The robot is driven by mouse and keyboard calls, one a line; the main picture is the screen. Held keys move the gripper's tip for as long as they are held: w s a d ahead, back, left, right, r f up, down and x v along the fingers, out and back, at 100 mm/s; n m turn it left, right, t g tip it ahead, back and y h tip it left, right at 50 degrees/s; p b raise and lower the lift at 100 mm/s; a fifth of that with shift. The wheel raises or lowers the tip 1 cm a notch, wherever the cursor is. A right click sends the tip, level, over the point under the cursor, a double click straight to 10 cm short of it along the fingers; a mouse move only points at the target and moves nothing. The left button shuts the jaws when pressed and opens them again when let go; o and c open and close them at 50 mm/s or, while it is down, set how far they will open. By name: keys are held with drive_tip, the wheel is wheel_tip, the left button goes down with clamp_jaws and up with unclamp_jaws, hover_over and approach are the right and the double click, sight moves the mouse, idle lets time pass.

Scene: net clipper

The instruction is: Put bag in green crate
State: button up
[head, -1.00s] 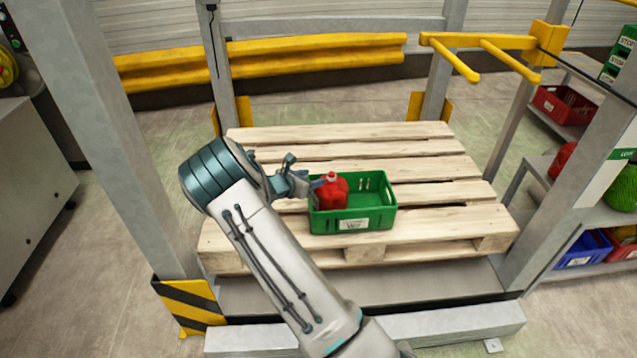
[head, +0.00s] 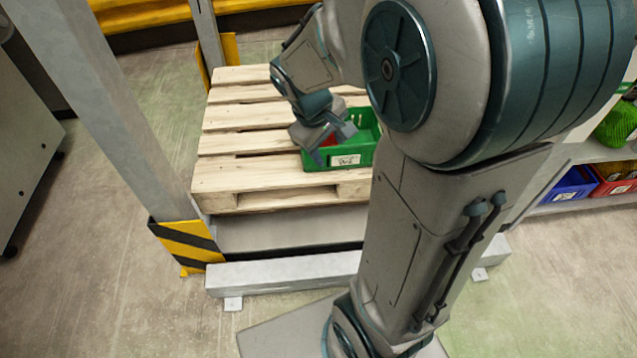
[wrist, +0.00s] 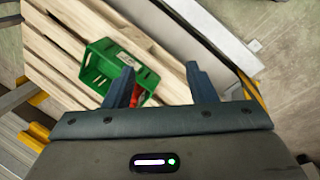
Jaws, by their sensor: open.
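The green crate (head: 366,154) stands on the wooden pallet, partly hidden behind my arm in the head view. It also shows in the wrist view (wrist: 97,68), left of and beyond my fingers. A red container (wrist: 137,95) is in the crate, mostly hidden behind my left finger. My gripper (wrist: 160,85) is open, with nothing between its fingers. In the head view it is over the crate's left part, pointing down. A green net bag (head: 617,124) sits on the shelf at the right edge, cut off by the frame.
The wooden pallet (head: 235,145) has bare slats left of the crate. A grey post (head: 90,110) with a striped guard (head: 186,245) stands at the left. Blue (head: 566,187) and red (head: 616,178) bins sit below the net bag.

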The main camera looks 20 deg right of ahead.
drive_tip(key=s+a+r+m+y, duration=0.2)
drive_tip(key=s+a+m, duration=0.3)
drive_tip(key=s, duration=0.6)
drive_tip(key=shift+a+r+t+y, duration=0.35)
drive_tip(key=shift+a+y, duration=0.25)
drive_tip(key=shift+a, duration=0.2)
